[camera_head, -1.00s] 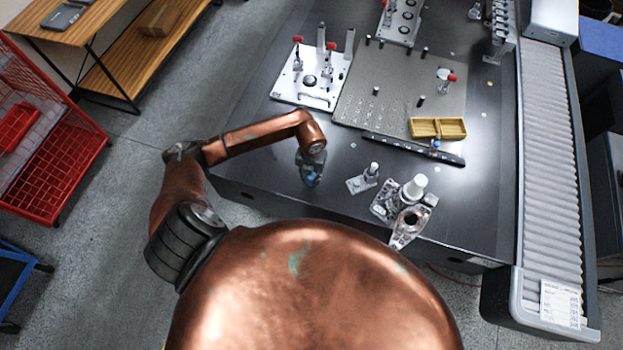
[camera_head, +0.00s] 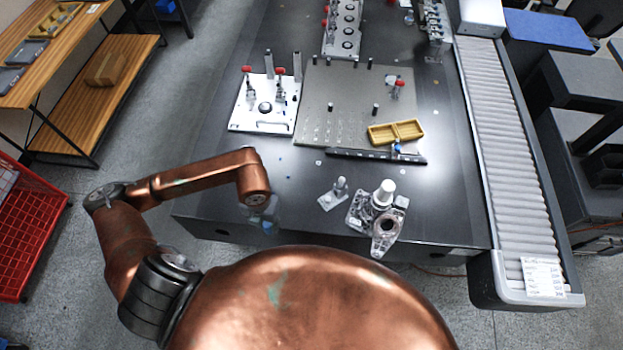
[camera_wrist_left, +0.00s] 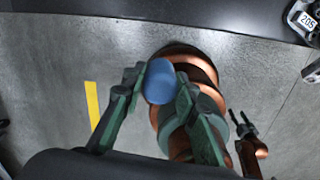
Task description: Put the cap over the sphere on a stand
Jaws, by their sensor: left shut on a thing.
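The cap is the blue round piece (camera_wrist_left: 159,82) between the fingers of my left gripper (camera_wrist_left: 155,95) in the left wrist view. The gripper is shut on it. In the head view my left gripper (camera_head: 262,217) hangs by the table's near edge, with a bit of blue at its tip; the wrist partly hides it. The sphere on a stand (camera_head: 340,185) appears to be the small grey post on a flat plate, to the right of the gripper and apart from it. What seems to be my right gripper (camera_wrist_left: 244,128) shows small and dark in the wrist view.
A metal housing (camera_head: 358,211) with a white cylinder (camera_head: 385,191) stands right of the stand. A black rail (camera_head: 350,154) and a yellow tray (camera_head: 396,131) lie behind. A roller conveyor (camera_head: 505,150) runs along the right. The dark table (camera_head: 300,175) is bare between gripper and stand.

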